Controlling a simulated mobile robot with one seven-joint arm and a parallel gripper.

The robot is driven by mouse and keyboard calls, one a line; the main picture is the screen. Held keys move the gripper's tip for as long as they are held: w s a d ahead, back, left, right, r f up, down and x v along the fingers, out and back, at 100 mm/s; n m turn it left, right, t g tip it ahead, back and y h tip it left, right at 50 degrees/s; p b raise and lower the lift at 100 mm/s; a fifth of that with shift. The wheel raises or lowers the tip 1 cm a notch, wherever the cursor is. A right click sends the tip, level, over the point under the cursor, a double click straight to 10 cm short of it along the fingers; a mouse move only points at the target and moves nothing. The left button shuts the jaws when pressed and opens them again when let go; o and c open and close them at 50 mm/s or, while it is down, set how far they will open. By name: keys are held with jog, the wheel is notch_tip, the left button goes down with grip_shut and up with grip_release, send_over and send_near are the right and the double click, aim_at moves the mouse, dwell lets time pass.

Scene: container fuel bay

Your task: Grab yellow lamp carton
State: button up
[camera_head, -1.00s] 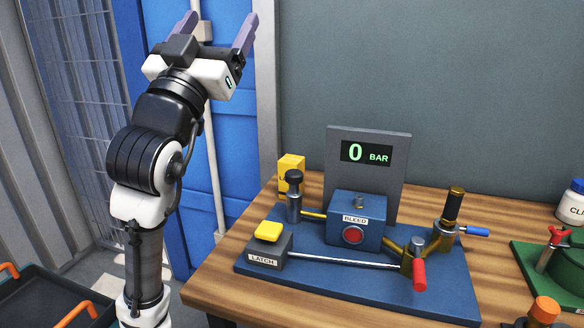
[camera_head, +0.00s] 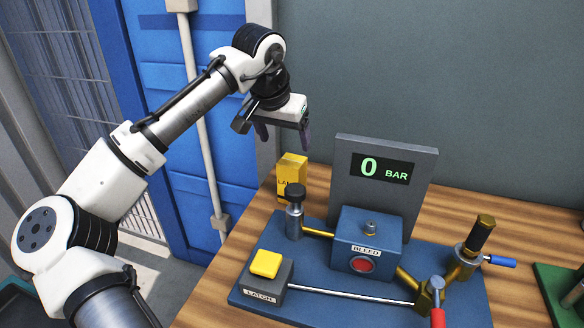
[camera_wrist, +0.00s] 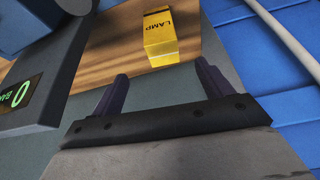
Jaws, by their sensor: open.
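The yellow lamp carton (camera_head: 291,174) stands upright on the wooden bench at its back left corner, behind the black-knobbed post, which hides part of its lower right side. In the wrist view the carton (camera_wrist: 160,36) shows the word LAMP and lies beyond the fingertips, roughly in line with the gap between them. My gripper (camera_head: 283,143) points down above the carton, open and empty, with its fingers apart from it. Both purple fingers also show in the wrist view (camera_wrist: 164,80).
A blue rig (camera_head: 365,240) with a bleed box, a latch button (camera_head: 266,263) and several valves stands right of and in front of the carton. A grey display panel (camera_head: 383,185) reading 0 BAR rises close to its right. A blue door (camera_head: 215,120) is at the left.

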aim_at(291, 164)
jog(key=p+x, duration=0.1)
jog(key=x, duration=0.7)
jog(key=shift+d, duration=0.1)
jog(key=shift+a+p+x, duration=0.1)
jog(key=shift+p+x, duration=0.55)
jog(key=shift+x, duration=0.75)
jog(key=shift+a+p+x, duration=0.15)
jog(key=shift+p+x, duration=0.45)
jog(key=shift+x, duration=0.75)
jog(key=shift+w, duration=0.15)
jog(key=c, duration=1.1)
jog(key=shift+r, duration=0.15)
